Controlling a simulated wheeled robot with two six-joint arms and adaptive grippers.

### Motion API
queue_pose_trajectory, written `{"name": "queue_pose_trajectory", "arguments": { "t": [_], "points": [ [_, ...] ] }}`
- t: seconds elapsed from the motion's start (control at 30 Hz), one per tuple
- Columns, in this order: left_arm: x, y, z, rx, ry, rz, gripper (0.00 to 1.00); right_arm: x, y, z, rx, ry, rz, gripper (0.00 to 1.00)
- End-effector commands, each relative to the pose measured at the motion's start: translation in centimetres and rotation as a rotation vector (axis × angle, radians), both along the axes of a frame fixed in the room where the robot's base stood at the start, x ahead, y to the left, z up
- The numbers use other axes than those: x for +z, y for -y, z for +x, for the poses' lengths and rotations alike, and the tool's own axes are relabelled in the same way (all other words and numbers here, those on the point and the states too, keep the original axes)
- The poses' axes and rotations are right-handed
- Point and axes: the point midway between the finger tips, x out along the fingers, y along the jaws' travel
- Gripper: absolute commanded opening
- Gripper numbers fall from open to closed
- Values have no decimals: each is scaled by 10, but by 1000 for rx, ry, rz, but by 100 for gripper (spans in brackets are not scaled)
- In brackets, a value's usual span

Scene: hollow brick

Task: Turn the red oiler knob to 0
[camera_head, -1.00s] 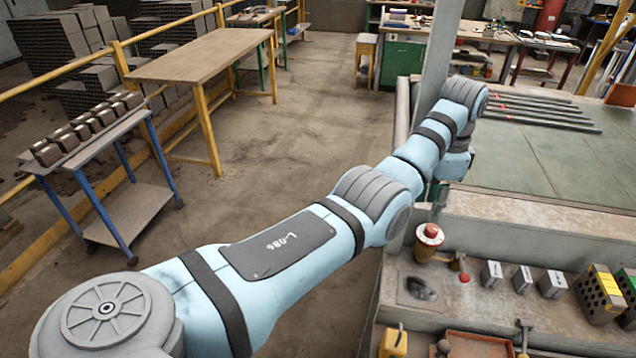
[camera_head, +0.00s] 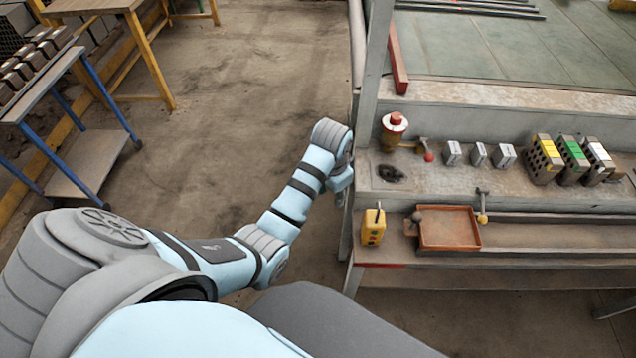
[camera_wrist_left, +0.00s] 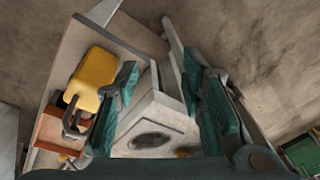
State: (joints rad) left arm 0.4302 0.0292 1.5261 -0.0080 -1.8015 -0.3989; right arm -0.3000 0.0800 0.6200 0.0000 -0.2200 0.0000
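The oiler (camera_head: 394,132) stands at the left end of the bench in the head view, a brass-coloured body with a red knob (camera_head: 396,118) on top. A short lever with a red ball end (camera_head: 428,157) is just to its right. The numbers on the knob are too small to read. My left gripper (camera_head: 343,180) is beside the bench's left edge, below and left of the oiler, apart from it. In the left wrist view its teal-padded fingers (camera_wrist_left: 160,72) are spread with nothing between them. The red knob cannot be made out there. My right gripper is in neither view.
A yellow box (camera_head: 373,226) and a rust-coloured tray (camera_head: 478,229) are on the lower shelf. A grey post (camera_head: 374,60) rises behind the gripper. Small grey blocks (camera_head: 479,154) and perforated bricks (camera_head: 545,160) line the bench.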

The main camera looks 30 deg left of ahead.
Motion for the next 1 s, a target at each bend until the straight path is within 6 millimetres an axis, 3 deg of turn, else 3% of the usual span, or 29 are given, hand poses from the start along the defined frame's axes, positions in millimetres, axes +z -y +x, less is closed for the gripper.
{"name": "queue_pose_trajectory", "arguments": {
  "t": [0.2,0.4,0.87,0.93,1.0],
  "points": [
    [-23,-7,-41,65,30,5,36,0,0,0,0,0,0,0],
    [-27,-9,-52,83,41,5,36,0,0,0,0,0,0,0],
    [-27,-9,-51,88,43,5,36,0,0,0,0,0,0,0],
    [-24,-9,-39,104,99,-1,36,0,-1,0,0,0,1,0],
    [-27,-9,-14,133,207,-15,36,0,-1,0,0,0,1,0]
  ]
}}
